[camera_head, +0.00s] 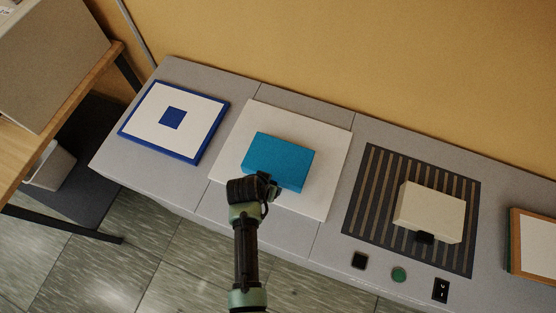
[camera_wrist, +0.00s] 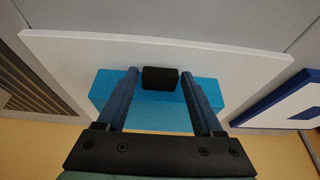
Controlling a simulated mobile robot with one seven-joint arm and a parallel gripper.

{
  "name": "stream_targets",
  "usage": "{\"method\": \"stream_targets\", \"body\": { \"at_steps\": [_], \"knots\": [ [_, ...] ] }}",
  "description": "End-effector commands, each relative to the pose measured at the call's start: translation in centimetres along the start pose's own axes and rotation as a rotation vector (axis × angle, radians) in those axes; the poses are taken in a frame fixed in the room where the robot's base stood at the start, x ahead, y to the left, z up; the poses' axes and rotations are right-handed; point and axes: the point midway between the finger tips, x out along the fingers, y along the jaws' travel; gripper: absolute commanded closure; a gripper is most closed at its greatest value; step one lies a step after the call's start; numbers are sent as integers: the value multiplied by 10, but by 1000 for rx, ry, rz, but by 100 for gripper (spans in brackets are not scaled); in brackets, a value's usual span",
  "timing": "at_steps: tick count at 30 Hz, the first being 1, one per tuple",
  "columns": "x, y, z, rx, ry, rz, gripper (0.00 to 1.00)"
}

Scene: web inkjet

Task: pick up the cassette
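A blue box-shaped cassette (camera_head: 278,162) lies on a white square panel (camera_head: 328,150) on the grey bench. In the wrist view the blue cassette (camera_wrist: 150,112) has a black block-like handle (camera_wrist: 160,78) on its near side. My gripper (camera_head: 268,187) is at the cassette's front edge. In the wrist view my gripper (camera_wrist: 160,72) is open, with its two fingers on either side of the black handle and a small gap showing. A second, cream box (camera_head: 430,211) with a black handle (camera_head: 424,238) lies on a striped mat (camera_head: 368,190). The pictures do not label either box.
A white panel with a blue border and blue centre square (camera_head: 173,118) lies at the left of the grey bench (camera_head: 210,80). A black button (camera_head: 359,261), green button (camera_head: 399,275) and black switch (camera_head: 440,290) sit at the front right. A wood-framed panel (camera_head: 536,245) is far right.

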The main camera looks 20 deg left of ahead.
Motion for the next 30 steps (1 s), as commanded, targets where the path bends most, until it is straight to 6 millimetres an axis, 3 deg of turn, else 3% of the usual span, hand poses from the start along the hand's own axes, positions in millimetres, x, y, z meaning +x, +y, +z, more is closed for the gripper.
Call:
{"method": "stream_targets", "body": {
  "at_steps": [1, 11, 23, 30],
  "knots": [
    [0, 0, 0, 0, 0, 0, 42],
    [0, 0, 0, 0, -1, 0, 100],
    [-2, 0, -2, 0, 3, -1, 100],
    [-21, -1, -10, 0, 6, -2, 100]
  ]
}}
